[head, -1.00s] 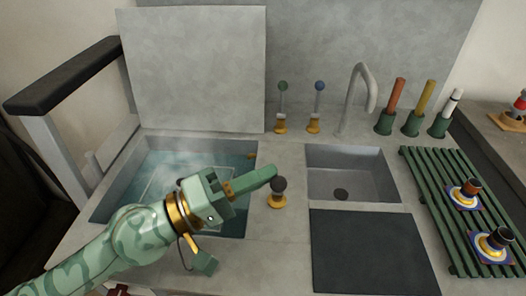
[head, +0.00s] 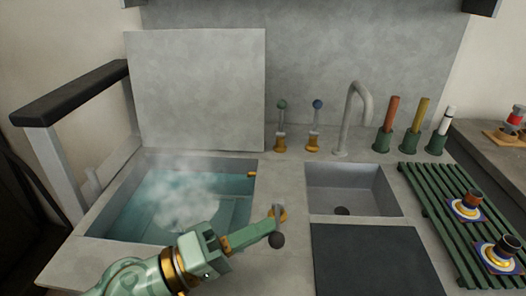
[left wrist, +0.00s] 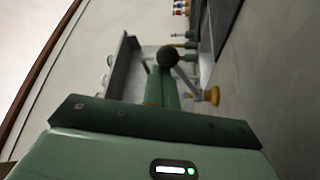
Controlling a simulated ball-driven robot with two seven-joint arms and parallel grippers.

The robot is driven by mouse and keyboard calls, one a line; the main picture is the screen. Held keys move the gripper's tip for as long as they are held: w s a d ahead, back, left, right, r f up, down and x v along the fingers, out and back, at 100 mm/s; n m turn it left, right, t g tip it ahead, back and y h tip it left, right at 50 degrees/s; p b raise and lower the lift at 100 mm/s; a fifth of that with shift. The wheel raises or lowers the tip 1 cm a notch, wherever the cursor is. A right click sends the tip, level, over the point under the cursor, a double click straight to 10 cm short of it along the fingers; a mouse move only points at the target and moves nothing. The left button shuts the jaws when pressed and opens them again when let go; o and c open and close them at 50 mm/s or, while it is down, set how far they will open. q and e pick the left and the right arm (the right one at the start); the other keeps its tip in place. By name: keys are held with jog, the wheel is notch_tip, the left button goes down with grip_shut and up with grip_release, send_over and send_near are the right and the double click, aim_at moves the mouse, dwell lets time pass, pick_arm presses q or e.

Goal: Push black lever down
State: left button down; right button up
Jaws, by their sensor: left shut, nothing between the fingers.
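The black lever has a round black knob (head: 276,241) on a thin stem over a brass base (head: 283,213), on the counter between the two basins. It is tilted toward me, with the knob lower in the picture than its base. My left gripper (head: 268,227) is shut and empty, its fingertips beside the stem and knob. Contact looks likely, but I cannot be sure. The left wrist view shows the knob (left wrist: 167,56) at the tips of the shut fingers (left wrist: 162,85), with the brass base (left wrist: 212,95) to one side. My right gripper is out of view.
A steaming water basin (head: 110,215) lies left, a grey sink (head: 345,180) right. Green-knobbed (head: 281,105) and blue-knobbed (head: 317,105) levers stand behind, near the faucet (head: 355,115). A dark panel (head: 370,260) and a green slatted rack (head: 425,195) are at right.

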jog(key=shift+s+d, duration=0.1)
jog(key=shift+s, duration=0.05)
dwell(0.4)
